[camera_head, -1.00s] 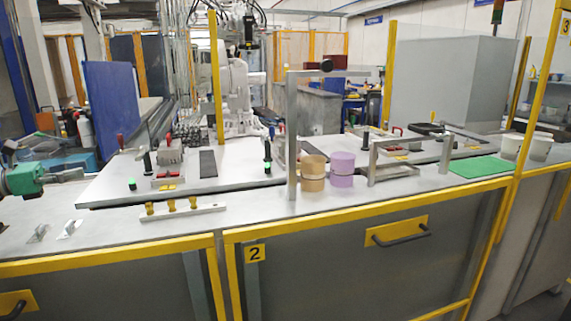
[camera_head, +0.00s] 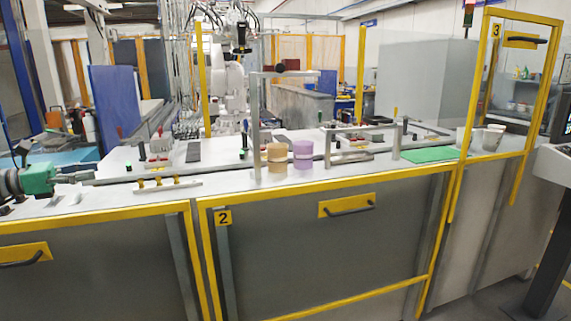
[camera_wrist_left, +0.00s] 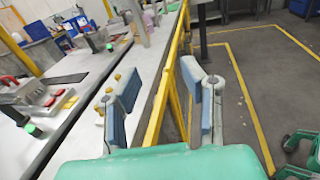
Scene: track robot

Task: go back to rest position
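My left gripper (camera_head: 82,176) reaches in from the left edge in the head view, with its green body over the near left end of the workbench (camera_head: 110,195). In the left wrist view the gripper (camera_wrist_left: 160,98) has its two blue-padded fingers spread wide apart, with nothing between them. It is over the bench's yellow front edge, with floor to its right.
On the bench, a strip with yellow pegs (camera_head: 160,184) lies close to the left gripper. A tan cylinder (camera_head: 277,158), a purple cylinder (camera_head: 303,155) and a green mat (camera_head: 430,154) are further right. A yellow-framed gate (camera_head: 487,90) stands at the right.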

